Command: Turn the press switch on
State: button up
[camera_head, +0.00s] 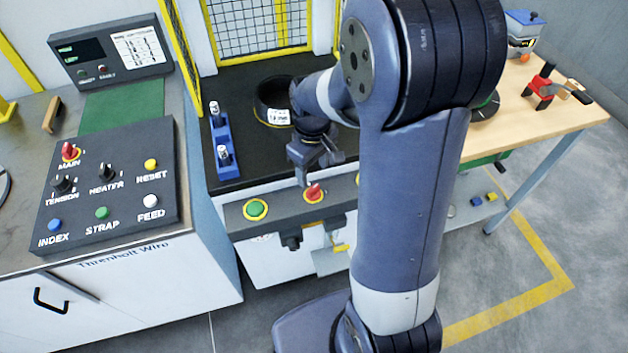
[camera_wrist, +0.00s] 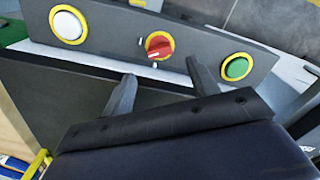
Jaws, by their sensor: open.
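The red rotary switch (camera_head: 313,192) with a yellow ring sits on the grey front panel (camera_head: 284,212) of the middle machine. It also shows in the wrist view (camera_wrist: 158,45), with small white marks around it. I take it as the press switch; no label on it is readable. My gripper (camera_head: 305,176) points down just above and beside this switch in the head view. In the wrist view my gripper's two fingers (camera_wrist: 161,72) are spread apart and empty, with the red knob just beyond and between their tips. I cannot tell whether they touch it.
A green button (camera_head: 255,209) and a white button (camera_wrist: 68,25) flank the switch on the same panel. A blue holder (camera_head: 224,145) and a dark ring with a white label (camera_head: 274,100) are on the black bed behind. A separate control box (camera_head: 110,185) stands left.

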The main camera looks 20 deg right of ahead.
aim_at(313, 188)
notch_tip(313, 188, down, 7)
jog(key=shift+r, duration=0.2)
jog(key=shift+c, duration=0.6)
jog(key=c, duration=0.9)
jog(key=shift+o, duration=0.2)
jog(key=shift+m, duration=0.4)
jog(key=shift+m+b, duration=0.6)
jog(key=shift+m, duration=2.1)
